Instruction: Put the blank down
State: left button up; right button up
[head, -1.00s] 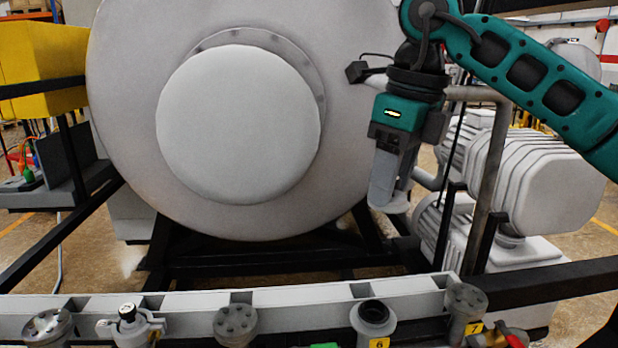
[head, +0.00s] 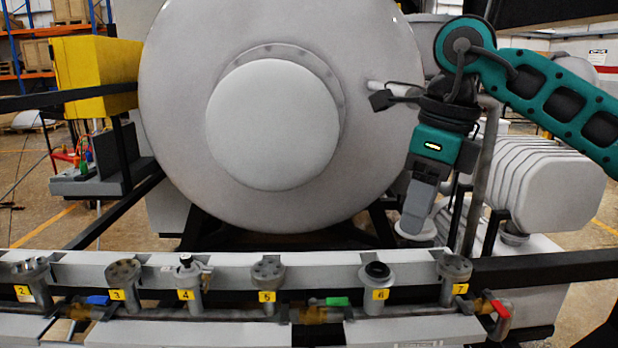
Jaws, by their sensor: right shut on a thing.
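My right gripper (head: 420,218) points down on the right side of the head view. It is shut on the blank (head: 413,238), a pale round disc that shows only partly below the fingertips. The blank is in the air, in front of the frame under the large vessel and above and behind the rail of ports, between ports 6 and 7 in the picture. My left gripper is not in view.
A row of numbered ports runs along the grey rail (head: 330,262). Port 6 (head: 377,272) shows a dark ring on top; port 7 (head: 455,268) has a bolted round top. A red-handled valve (head: 500,312) sits at right. Grey pump bodies (head: 550,180) stand behind my arm.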

jog(key=f+n, duration=0.2)
jog(key=w+f+n, duration=0.1)
jog(key=shift+d+f+g, duration=0.25)
jog(key=shift+d+g, duration=0.05)
jog(key=shift+d, duration=0.05)
jog(key=s+d+f+n+g, duration=0.1)
jog(key=s+d+f+n, duration=0.1)
jog(key=f+n, duration=0.7)
jog(key=s+d+f+n+g+h, duration=0.1)
jog(key=s+f+n, duration=0.3)
jog(key=f+n, duration=0.5)
jog(key=d+n, duration=0.1)
jog(key=n, duration=0.2)
jog(key=shift+s+f, duration=0.15)
jog(key=shift+s, duration=0.1)
jog(key=shift+f, duration=0.1)
